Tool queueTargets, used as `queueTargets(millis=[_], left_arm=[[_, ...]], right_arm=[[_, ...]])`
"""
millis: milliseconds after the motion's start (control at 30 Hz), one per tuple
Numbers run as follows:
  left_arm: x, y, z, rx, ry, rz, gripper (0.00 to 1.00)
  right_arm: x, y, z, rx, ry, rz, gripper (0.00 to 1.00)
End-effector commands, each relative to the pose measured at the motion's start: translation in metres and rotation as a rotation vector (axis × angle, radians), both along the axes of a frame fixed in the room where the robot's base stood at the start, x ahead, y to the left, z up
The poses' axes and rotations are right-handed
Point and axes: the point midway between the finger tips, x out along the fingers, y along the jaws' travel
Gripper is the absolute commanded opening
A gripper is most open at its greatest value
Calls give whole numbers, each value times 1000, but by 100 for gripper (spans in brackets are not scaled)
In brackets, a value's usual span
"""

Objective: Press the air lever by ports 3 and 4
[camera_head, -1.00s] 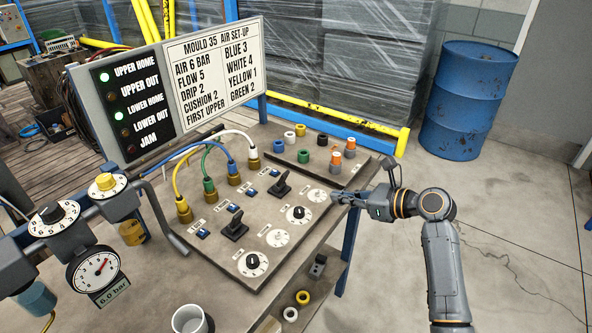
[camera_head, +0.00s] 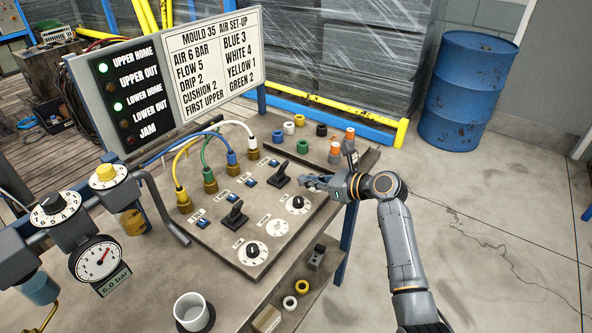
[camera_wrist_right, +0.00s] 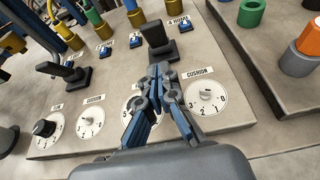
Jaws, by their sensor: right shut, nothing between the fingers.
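The air lever by ports 3 and 4 is a black lever (camera_head: 280,175) on a black base, in front of the blue hose (camera_head: 232,157) and white hose (camera_head: 252,143) fittings. A second black lever (camera_head: 235,214) stands nearer, by the yellow and green hoses. My right gripper (camera_head: 306,182) is shut and empty, just right of the far lever. In the right wrist view its closed fingertips (camera_wrist_right: 160,72) point at the same lever (camera_wrist_right: 158,40), close in front of its base. I cannot tell whether they touch. My left gripper is not in view.
Dials (camera_head: 252,250) line the panel's near edge; the gripper hangs over a cushion dial (camera_wrist_right: 206,98). Coloured caps (camera_head: 303,146) stand at the back right. The sign board (camera_head: 165,75) shows upper home and lower home lit. A cup (camera_head: 192,311) stands in front.

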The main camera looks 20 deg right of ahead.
Motion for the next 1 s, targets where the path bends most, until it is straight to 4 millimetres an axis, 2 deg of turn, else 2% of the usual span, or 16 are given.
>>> queueTargets(millis=[100,300,767,1000], left_arm=[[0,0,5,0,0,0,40],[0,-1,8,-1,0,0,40],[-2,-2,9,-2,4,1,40],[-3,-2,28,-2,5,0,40]], right_arm=[[16,12,9,0,-3,1,0],[28,22,14,-1,1,0,0],[31,24,16,-2,1,-1,0],[33,25,23,-22,26,0,0]])
